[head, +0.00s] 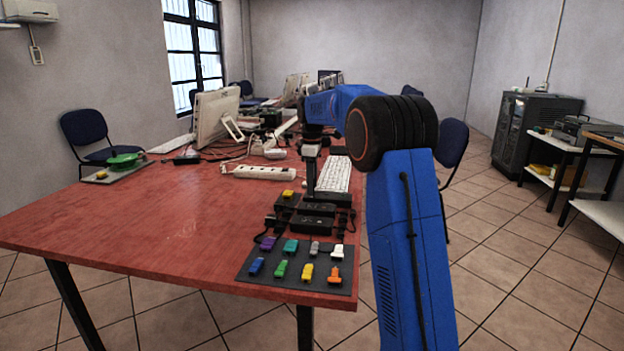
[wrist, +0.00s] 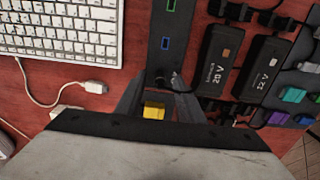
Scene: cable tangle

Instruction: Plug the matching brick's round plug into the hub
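Two black bricks lie side by side: one marked 20 V (wrist: 216,62) with an orange square, one marked 12 V (wrist: 260,70) with a pale square. In the head view they lie near the table's front right. A black strip (wrist: 165,22), apparently the hub, has green- and blue-outlined ports and lies beside the 20 V brick. My gripper (wrist: 165,85) is low over this strip, its fingers either side of it. A dark plug-like shape with a cable shows by the fingertips; I cannot tell whether it is gripped. A yellow block (wrist: 154,111) shows between the fingers, partly hidden.
A dark mat (head: 247,277) with several coloured connectors lies at the table's near edge. A white keyboard (wrist: 62,28) and a white cable connector (wrist: 95,87) lie left of the strip. A white power strip (head: 264,172) lies farther back.

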